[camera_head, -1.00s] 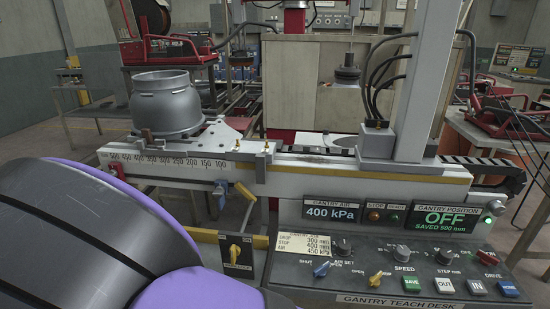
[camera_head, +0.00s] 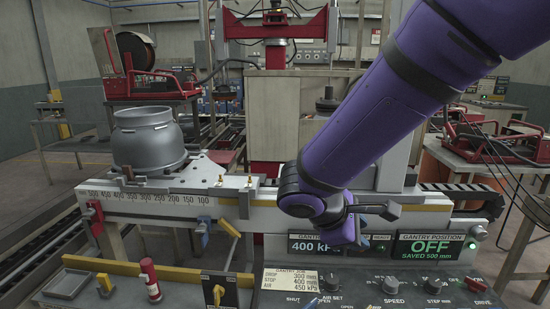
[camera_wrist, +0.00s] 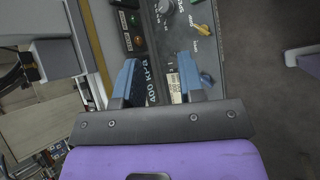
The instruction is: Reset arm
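My arm, purple with black bands, crosses the upper right of the head view and reaches down to the front of the gantry desk. My gripper (camera_wrist: 158,82) shows in the wrist view with its two blue fingers spread apart and nothing between them. Beyond the fingers lies the teach desk panel (camera_wrist: 205,50), with the 400 kPa display (camera_wrist: 150,80) seen sideways. In the head view the wrist covers part of the air display (camera_head: 305,246), and the fingers are hard to make out. I cannot tell how far the fingers are from the panel.
A grey metal cylinder (camera_head: 150,140) stands on the left of the scaled rail (camera_head: 150,205). The gantry position display (camera_head: 437,246) reads OFF, saved 500 mm. Levers, a red bottle (camera_head: 150,280) and a tray (camera_head: 67,284) are at front left. A red gantry frame (camera_head: 250,28) stands behind.

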